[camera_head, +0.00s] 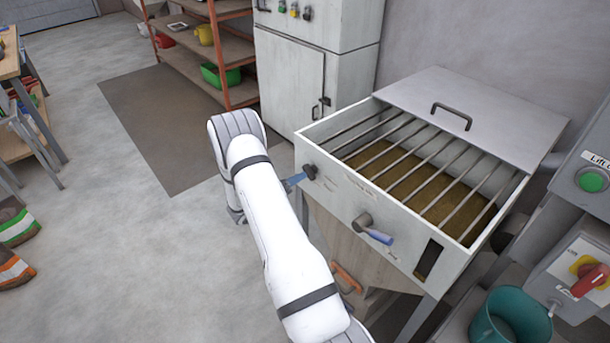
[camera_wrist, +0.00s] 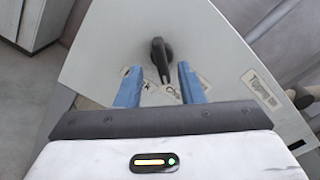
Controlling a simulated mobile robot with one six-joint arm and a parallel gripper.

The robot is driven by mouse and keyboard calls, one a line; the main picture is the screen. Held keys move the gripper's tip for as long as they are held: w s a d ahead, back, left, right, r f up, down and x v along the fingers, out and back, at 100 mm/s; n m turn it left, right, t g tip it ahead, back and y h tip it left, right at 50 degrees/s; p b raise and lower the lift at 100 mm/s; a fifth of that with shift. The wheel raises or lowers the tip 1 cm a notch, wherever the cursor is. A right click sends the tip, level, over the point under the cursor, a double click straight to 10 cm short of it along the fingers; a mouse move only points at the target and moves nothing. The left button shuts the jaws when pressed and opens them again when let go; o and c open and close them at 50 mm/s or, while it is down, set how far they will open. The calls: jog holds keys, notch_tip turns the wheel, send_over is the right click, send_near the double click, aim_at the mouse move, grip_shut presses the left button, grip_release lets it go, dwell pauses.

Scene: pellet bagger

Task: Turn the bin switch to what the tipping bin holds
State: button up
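A black rotary switch (camera_wrist: 161,58) sits on a pale panel (camera_wrist: 110,45) in the wrist view, its pointer end towards the bottom of the picture. Labels beside it are partly hidden by my fingers; another label (camera_wrist: 261,90) at the right starts with "Tipping". My gripper (camera_wrist: 159,86) is open, its blue fingers either side of the switch's lower end; I cannot tell whether they touch it. In the head view a blue fingertip shows beside a dark knob (camera_head: 310,172) on the front of a grey bin (camera_head: 335,190). Brown-gold material (camera_head: 405,178) lies under the bin's bars.
A lever with a blue grip (camera_head: 378,236) sticks out of the bin's front. A teal bucket (camera_head: 509,318) and a red switch (camera_head: 589,280) are at the lower right. A grey cabinet (camera_head: 290,80) stands behind.

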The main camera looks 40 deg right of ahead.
jog(key=shift+s+a, duration=0.15)
jog(key=shift+a, duration=1.4)
